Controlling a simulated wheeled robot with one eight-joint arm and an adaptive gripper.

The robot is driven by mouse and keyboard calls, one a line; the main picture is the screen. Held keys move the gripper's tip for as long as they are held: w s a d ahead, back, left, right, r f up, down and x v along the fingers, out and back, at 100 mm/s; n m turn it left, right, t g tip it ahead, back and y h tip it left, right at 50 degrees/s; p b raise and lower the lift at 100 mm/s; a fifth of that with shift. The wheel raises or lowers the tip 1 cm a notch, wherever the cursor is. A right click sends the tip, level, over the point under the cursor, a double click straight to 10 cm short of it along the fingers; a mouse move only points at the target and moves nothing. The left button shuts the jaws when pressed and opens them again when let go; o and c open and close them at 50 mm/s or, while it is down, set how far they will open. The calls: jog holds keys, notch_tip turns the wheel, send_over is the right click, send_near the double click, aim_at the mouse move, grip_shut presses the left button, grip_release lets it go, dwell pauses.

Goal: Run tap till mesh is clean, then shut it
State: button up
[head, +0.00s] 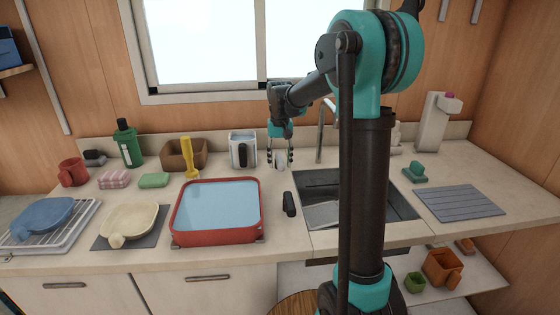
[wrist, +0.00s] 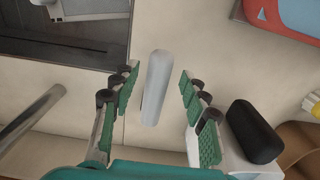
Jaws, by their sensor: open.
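The metal tap (head: 321,130) rises behind the sink (head: 402,205). Part of its pipe shows at the left of the wrist view (wrist: 32,120). A pale grey lever-like piece (wrist: 157,87) stands between my gripper's fingers, with space on both sides; it also shows in the head view (head: 280,163). My gripper (wrist: 150,92) is open around it, pointing down in the head view (head: 280,155). A flat grey panel (head: 322,214) lies in the sink's near left; I cannot tell whether it is the mesh or how clean it is. No running water is visible.
A red tub (head: 215,238) of water stands left of the sink. A white jug with a black handle (head: 242,154) is close left of my gripper. A black object (head: 289,204) lies between tub and sink. A ribbed grey mat (head: 458,203) lies right.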

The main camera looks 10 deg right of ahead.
jog(key=shift+r, duration=0.1)
notch_tip(320, 180, up, 12)
dwell(0.5)
jog(key=shift+s, duration=0.1)
